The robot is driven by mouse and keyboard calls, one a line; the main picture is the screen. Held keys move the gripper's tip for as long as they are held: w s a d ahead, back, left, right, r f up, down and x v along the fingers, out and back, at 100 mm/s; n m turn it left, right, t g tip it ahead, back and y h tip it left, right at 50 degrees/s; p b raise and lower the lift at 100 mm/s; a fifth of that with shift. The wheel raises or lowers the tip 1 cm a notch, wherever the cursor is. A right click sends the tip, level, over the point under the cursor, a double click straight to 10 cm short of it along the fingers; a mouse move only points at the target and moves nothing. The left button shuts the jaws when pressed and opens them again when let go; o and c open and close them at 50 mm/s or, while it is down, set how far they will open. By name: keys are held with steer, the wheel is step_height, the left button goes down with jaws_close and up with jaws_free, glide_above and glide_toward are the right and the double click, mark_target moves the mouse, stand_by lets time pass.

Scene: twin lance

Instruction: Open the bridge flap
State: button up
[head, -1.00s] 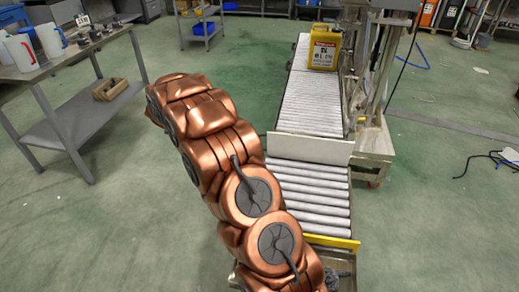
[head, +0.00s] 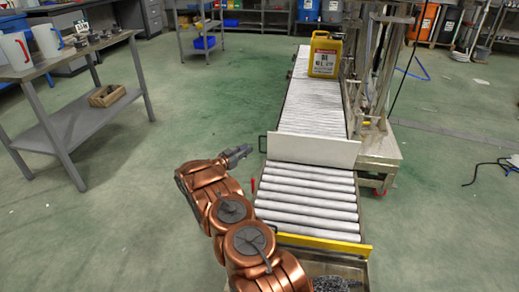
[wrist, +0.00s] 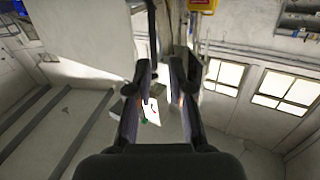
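The bridge flap appears to be the pale plate (head: 312,151) across the conveyor, between the far and near roller sections. A dark handle (head: 262,144) sticks out at its left end. My gripper (head: 248,150) is just left of this handle, pointing right, with a small apparent gap between them. In the wrist view my gripper (wrist: 162,66) has its two dark fingers apart with nothing clearly held between them. A dark upright bar (wrist: 152,28) shows just beyond the fingertips, perhaps the handle. I cannot tell whether it touches a finger.
The near rollers (head: 308,200) end at a yellow bar (head: 320,244). A yellow jug (head: 325,55) stands on the far rollers (head: 312,105). A metal frame (head: 375,120) stands to the right. A grey workbench (head: 75,57) is at left, with open green floor between.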

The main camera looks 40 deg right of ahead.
mark_target(260, 150)
steer(key=shift+s+d+f+b, duration=0.15)
steer(key=shift+d+b, duration=0.35)
steer(key=shift+d, duration=1.5)
steer(key=shift+s+d+f+b, duration=0.15)
steer(key=shift+d+b, duration=0.35)
steer(key=shift+d, duration=1.5)
jaws_close()
